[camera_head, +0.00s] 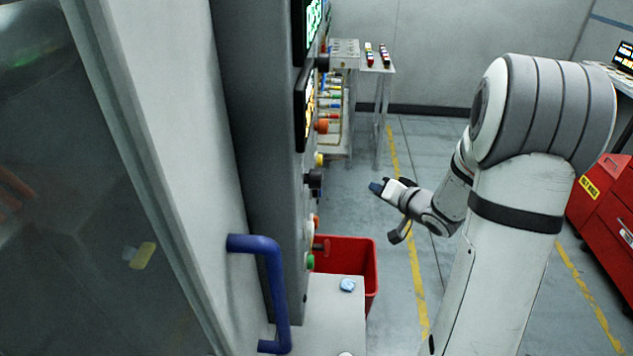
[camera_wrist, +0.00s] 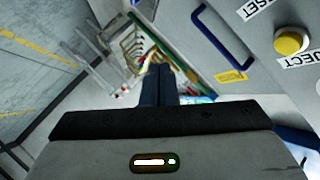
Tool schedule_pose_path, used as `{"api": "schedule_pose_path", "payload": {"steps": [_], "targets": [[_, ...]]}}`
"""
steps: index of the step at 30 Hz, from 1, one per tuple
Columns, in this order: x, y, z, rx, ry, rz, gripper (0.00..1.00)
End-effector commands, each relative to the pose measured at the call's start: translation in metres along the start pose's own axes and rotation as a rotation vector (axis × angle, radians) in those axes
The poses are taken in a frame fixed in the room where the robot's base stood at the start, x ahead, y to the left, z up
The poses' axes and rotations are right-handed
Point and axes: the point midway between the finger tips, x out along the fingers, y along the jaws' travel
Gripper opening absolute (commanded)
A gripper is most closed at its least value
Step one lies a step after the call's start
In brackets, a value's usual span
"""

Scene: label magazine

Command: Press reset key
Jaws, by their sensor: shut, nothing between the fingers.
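My gripper (camera_head: 376,187) is shut and empty, in front of the grey control panel (camera_head: 262,150) and apart from it in the head view. Its closed fingers also show in the wrist view (camera_wrist: 158,82). The panel is seen edge-on in the head view, with orange, yellow, black and green controls sticking out. In the wrist view a yellow button (camera_wrist: 291,41) is at the upper right. A label ending in "SET" (camera_wrist: 257,8) and one reading "JECT" (camera_wrist: 301,60) lie on either side of it, both cut or partly hidden. I cannot tell which control is the reset key.
A blue handle (camera_head: 270,285) juts from the machine's near side. A red bin (camera_head: 358,262) and a pale ledge (camera_head: 335,318) with a small blue item (camera_head: 347,285) lie below the panel. A small table (camera_head: 378,66) stands behind.

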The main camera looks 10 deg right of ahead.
Motion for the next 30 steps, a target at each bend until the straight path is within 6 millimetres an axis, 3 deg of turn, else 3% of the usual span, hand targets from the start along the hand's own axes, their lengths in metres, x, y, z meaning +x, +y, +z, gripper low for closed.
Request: {"api": "schedule_pose_path", "payload": {"steps": [9, 22, 30], "targets": [[0.002, 0.000, 0.021, 0.187, -0.063, -0.214, 0.00], [0.005, -0.004, 0.024, 0.187, -0.065, -0.217, 0.00], [0.022, -0.026, 0.039, 0.186, -0.066, -0.218, 0.00]]}}
